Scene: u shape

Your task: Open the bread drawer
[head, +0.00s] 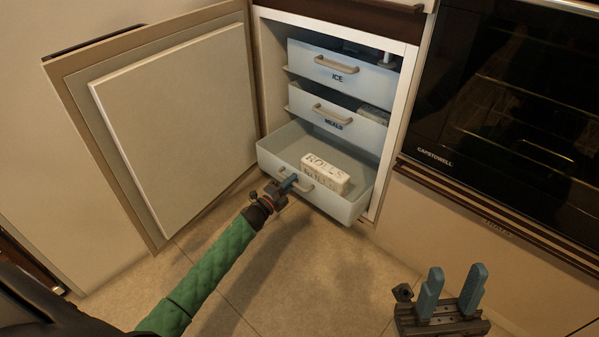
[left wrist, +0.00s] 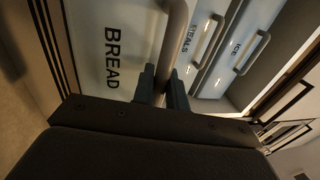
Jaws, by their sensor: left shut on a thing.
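The bread drawer (head: 352,210) is the lowest of three drawers in the open cabinet and stands pulled out. Its front reads BREAD (left wrist: 112,58) in the left wrist view. A white pack marked ROLLS (head: 326,172) lies inside it. My left gripper (head: 289,183) is shut on the drawer's handle (head: 322,180); the left wrist view shows the handle (left wrist: 174,45) between its fingers. In the head view my left gripper hides part of the drawer front. My right gripper (head: 451,294) is open and empty, at the lower right, away from the drawer.
The ICE drawer (head: 340,73) and the MEALS drawer (head: 336,118) sit above, less far out. The cabinet door (head: 180,115) stands open on the left. An oven (head: 510,110) is on the right. The floor (head: 290,270) in front is clear.

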